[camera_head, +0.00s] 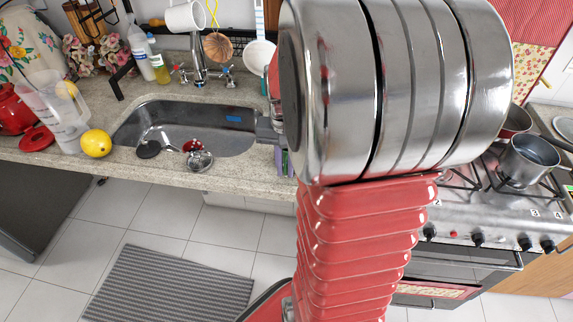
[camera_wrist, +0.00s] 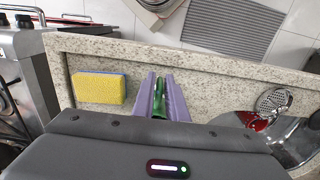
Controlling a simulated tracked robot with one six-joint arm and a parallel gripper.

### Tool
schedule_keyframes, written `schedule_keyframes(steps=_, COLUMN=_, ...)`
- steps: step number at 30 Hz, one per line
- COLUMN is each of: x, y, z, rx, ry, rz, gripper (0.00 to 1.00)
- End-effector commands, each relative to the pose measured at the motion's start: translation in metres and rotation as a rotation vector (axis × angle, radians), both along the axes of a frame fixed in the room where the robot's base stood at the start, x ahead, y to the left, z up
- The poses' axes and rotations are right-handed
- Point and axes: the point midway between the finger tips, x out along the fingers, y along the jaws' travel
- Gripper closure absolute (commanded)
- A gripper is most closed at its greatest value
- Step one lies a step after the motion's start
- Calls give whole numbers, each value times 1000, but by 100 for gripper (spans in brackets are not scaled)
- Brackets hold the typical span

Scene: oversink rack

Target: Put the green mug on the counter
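A green piece (camera_wrist: 159,97), which I take to be part of the green mug, shows in the wrist view between the two purple fingers of my gripper (camera_wrist: 160,80). The fingers are close together on either side of it, and my gripper looks shut on it. The rest of the mug is hidden by the fingers and the gripper body. The speckled stone counter (camera_wrist: 220,85) lies under the fingers. In the head view the counter (camera_head: 245,180) runs along the sink, and my arm hides most of the gripper and the mug.
A yellow sponge (camera_wrist: 98,88) lies on the counter left of the fingers in the wrist view. The sink (camera_head: 190,118) has a metal strainer (camera_head: 200,161) at its front edge. A stove with a pot (camera_head: 528,160) stands right.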

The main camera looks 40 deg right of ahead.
Motion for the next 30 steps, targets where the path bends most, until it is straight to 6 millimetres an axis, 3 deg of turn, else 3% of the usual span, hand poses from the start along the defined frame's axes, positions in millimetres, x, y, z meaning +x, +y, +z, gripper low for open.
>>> schedule_keyframes(steps=6, x=0, y=0, z=0, rx=0, ry=0, rz=0, gripper=74)
schedule_keyframes(steps=17, x=0, y=0, z=6, rx=-1, ry=-1, rz=1, gripper=74)
schedule_keyframes(steps=23, x=1, y=0, z=29, rx=-3, ry=-3, rz=1, gripper=74)
schedule_keyframes(steps=30, x=0, y=0, z=71, rx=-3, ry=-4, rz=1, gripper=74)
